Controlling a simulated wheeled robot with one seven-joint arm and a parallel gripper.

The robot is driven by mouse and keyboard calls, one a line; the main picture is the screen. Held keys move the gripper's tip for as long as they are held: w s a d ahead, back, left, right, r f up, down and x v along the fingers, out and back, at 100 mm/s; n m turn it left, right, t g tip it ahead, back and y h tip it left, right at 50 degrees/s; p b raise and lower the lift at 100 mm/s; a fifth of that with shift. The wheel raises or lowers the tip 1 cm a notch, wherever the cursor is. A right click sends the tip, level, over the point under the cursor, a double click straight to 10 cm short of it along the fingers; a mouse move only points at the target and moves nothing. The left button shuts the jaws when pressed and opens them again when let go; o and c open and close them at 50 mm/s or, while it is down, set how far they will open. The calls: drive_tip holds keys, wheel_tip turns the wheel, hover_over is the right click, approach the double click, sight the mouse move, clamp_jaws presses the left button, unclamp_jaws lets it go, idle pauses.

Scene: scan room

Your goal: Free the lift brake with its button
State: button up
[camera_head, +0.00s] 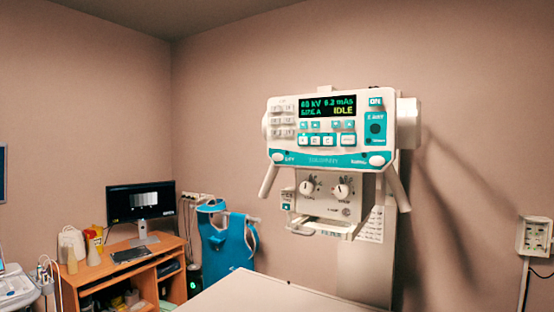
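The white and teal x-ray head (330,135) hangs in the middle of the camera_head view, and its display (328,106) reads IDLE. A white oval button (278,157) sits at the left end of the lower teal strip, beside a small label that looks like LIFT. A second white oval button (377,160) sits at the right end, with a label too small to read surely. I cannot tell whether either button is pressed. Two handles slope down from the head, the left one (269,181) and the right one (399,187). My gripper is not in view.
Below the head is a collimator box (328,196) with two knobs. A pale tabletop (275,296) lies in front at the bottom. A wooden desk (125,268) with a monitor (141,202) and a blue apron (226,243) stand at left. A wall box (534,236) is at right.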

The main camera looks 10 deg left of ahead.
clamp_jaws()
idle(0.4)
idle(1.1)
